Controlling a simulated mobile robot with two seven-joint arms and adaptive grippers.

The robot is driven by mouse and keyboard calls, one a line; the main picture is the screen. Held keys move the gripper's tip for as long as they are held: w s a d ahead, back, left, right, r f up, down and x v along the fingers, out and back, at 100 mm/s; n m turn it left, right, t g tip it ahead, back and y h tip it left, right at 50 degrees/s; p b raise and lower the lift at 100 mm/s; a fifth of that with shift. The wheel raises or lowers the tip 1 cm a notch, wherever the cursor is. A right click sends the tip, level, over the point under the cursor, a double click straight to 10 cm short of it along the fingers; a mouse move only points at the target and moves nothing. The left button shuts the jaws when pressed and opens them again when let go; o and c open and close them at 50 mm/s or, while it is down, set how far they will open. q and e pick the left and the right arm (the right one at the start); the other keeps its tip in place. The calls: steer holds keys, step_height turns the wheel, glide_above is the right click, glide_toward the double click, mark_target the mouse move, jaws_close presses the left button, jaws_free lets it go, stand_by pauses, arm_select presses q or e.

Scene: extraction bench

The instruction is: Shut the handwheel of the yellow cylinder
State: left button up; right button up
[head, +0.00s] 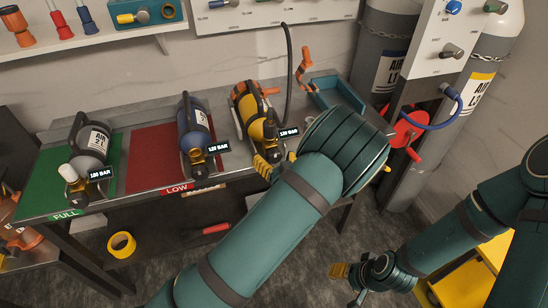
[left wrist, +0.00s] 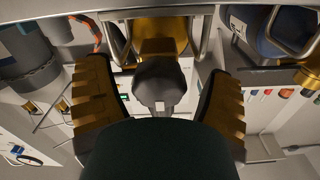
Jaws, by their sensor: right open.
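The yellow cylinder (head: 254,108), with a black guard and an orange top, lies tilted on the bench with a "120 BAR" tag beside it. Its handwheel is not clear in the head view, where my left gripper (head: 268,165) covers the valve end. In the left wrist view a dark grey handwheel (left wrist: 160,82) stands between the fingers of my left gripper (left wrist: 160,105), in front of a golden-yellow body. The fingers are apart, with gaps beside the wheel. My right gripper (head: 348,283) is open and empty, low over the floor at the bottom.
A blue cylinder (head: 194,125) and a grey cylinder (head: 90,140) lie left on red and green mats. A teal tray (head: 338,92), black hose (head: 289,75) and red wheel (head: 408,128) are to the right. A yellow tape roll (head: 121,245) is below the bench.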

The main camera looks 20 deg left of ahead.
arm_select(q)
steer(key=v, duration=1.2)
stand_by(0.4)
steer(key=s+a+f+g+h, duration=0.25)
steer(key=f+g+h, duration=0.45)
steer(key=f, duration=0.6)
steer(key=s+d+f+m+g+h, duration=0.2)
steer(key=s+g+h, duration=0.4)
steer(key=s, duration=0.4)
steer(key=shift+s+d+m+h, duration=0.3)
steer(key=shift+s+m+h, duration=0.1)
steer(key=shift+h, duration=0.1)
